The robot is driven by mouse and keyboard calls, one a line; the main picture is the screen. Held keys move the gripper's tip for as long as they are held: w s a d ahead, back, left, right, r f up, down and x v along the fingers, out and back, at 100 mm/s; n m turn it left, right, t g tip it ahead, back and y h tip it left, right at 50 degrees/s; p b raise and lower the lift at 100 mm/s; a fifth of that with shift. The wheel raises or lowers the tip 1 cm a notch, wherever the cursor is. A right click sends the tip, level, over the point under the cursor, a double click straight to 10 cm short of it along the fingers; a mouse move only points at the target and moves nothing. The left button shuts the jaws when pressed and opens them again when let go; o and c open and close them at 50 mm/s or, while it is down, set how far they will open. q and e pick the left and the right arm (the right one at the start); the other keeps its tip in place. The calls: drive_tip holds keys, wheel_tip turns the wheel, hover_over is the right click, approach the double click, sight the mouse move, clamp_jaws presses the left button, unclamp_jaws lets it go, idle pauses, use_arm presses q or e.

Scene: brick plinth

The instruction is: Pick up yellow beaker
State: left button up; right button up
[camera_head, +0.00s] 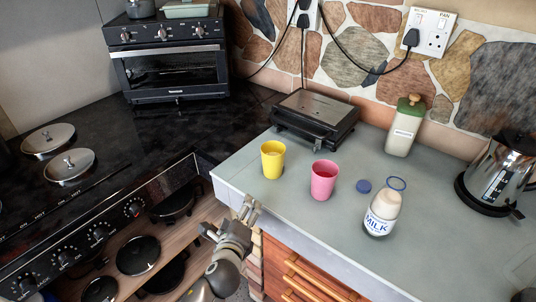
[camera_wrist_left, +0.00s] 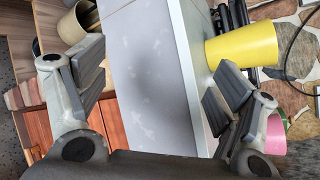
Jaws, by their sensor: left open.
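The yellow beaker (camera_head: 272,162) stands upright near the left front part of the grey counter (camera_head: 410,252). My left gripper (camera_head: 228,215) is open and empty, in front of the counter's front edge, below and left of the beaker in the head view. In the left wrist view, the yellow beaker (camera_wrist_left: 243,46) appears on its side at the upper right, just beyond the right-hand finger of the gripper (camera_wrist_left: 158,78). The beaker is outside the gap between the fingers and apart from them. My right gripper is not seen.
A pink beaker (camera_head: 323,182) stands right of the yellow one. A milk bottle (camera_head: 381,213), blue lid (camera_head: 364,186), green-topped jar (camera_head: 404,126) and kettle (camera_head: 498,178) stand further right. A black grill (camera_head: 315,119) is behind. Wooden drawers (camera_head: 300,274) lie below the counter.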

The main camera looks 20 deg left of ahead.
sight(271, 166)
use_arm(q)
drive_tip(key=w+r+m+t, duration=0.1)
drive_tip(key=m, duration=0.1)
drive_tip(key=w+d+r+m+t, duration=0.1)
drive_tip(key=r+m, duration=0.1)
drive_tip(key=w+d+r+m+h, duration=0.1)
drive_tip(key=w+r+m, duration=0.1)
drive_tip(key=shift+d+r+m+t, duration=0.1)
drive_tip(key=shift+d+m+t, duration=0.05)
drive_tip(key=shift+m+t, duration=0.25)
drive_tip(key=m, duration=0.1)
drive_tip(key=w+d+r+m+h, duration=0.1)
drive_tip(key=m, duration=0.1)
drive_tip(key=w+d+m+t, duration=0.1)
drive_tip(key=shift+w+r, duration=0.2)
drive_tip(key=shift+r, duration=0.15)
drive_tip(key=shift+w+r+m+h, duration=0.1)
drive_tip(key=shift+w+m+h, duration=0.2)
drive_tip(key=shift+m+h, duration=0.15)
drive_tip(key=w, duration=0.5)
drive_tip(key=shift+w+a, duration=0.1)
drive_tip(key=shift+w, duration=0.25)
drive_tip(key=shift+w+a+f, duration=0.1)
drive_tip(key=shift+w+f, duration=0.05)
drive_tip(key=shift+w, duration=1)
drive_tip(key=shift+w+f, duration=0.1)
drive_tip(key=shift+w, duration=1)
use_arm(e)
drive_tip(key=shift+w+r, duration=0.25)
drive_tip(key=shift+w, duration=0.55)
